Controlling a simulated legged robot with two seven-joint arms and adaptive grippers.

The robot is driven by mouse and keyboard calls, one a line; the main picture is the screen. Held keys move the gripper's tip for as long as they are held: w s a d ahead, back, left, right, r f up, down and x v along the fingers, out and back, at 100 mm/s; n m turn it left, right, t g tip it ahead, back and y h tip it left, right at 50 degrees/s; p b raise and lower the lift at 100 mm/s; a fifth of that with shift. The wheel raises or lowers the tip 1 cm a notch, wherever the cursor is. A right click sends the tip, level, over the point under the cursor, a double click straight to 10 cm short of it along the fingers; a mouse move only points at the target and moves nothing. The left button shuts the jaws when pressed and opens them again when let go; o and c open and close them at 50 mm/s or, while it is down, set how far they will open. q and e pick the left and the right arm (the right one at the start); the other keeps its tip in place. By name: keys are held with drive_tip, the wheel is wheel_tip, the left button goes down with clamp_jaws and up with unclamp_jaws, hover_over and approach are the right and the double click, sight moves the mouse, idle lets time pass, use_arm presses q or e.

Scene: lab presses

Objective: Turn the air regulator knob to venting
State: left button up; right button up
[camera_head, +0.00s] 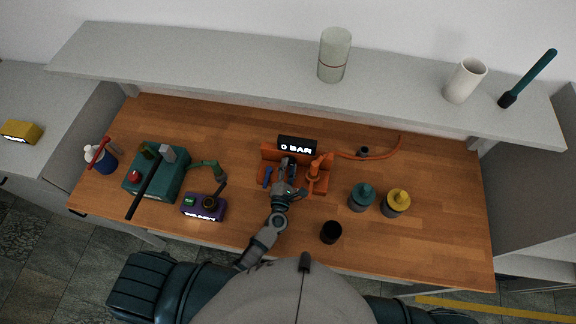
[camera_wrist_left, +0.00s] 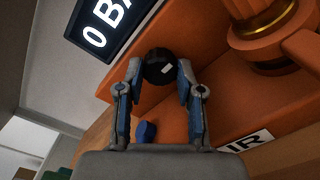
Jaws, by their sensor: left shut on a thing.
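The air regulator is an orange unit (camera_head: 321,187) near the middle of the wooden bench, with a black display (camera_head: 297,145) reading "0 BAR". The display is partly cut off in the left wrist view (camera_wrist_left: 105,25). The black round knob (camera_wrist_left: 160,68) with a white mark sits on the orange face in the left wrist view. My left gripper (camera_head: 287,173) reaches the unit from the front. In the left wrist view its fingers (camera_wrist_left: 159,75) are shut on the knob from both sides. The gripper hides the knob in the head view. My right gripper is not in view.
A purple box (camera_head: 204,207) and a green press (camera_head: 157,178) stand left. An orange lever part (camera_head: 316,172) stands close right of my gripper. Teal (camera_head: 362,198) and yellow-topped (camera_head: 396,203) jars and a black cup (camera_head: 331,232) stand further right. A grey shelf (camera_head: 230,68) runs behind.

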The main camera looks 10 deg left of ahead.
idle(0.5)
use_arm(q)
drive_tip(key=o, duration=1.1)
drive_tip(key=shift+d, duration=0.1)
drive_tip(key=shift+o, duration=0.2)
drive_tip(key=s, duration=1.2)
drive_tip(key=shift+d, duration=0.1)
drive_tip(key=shift+s+f, duration=0.1)
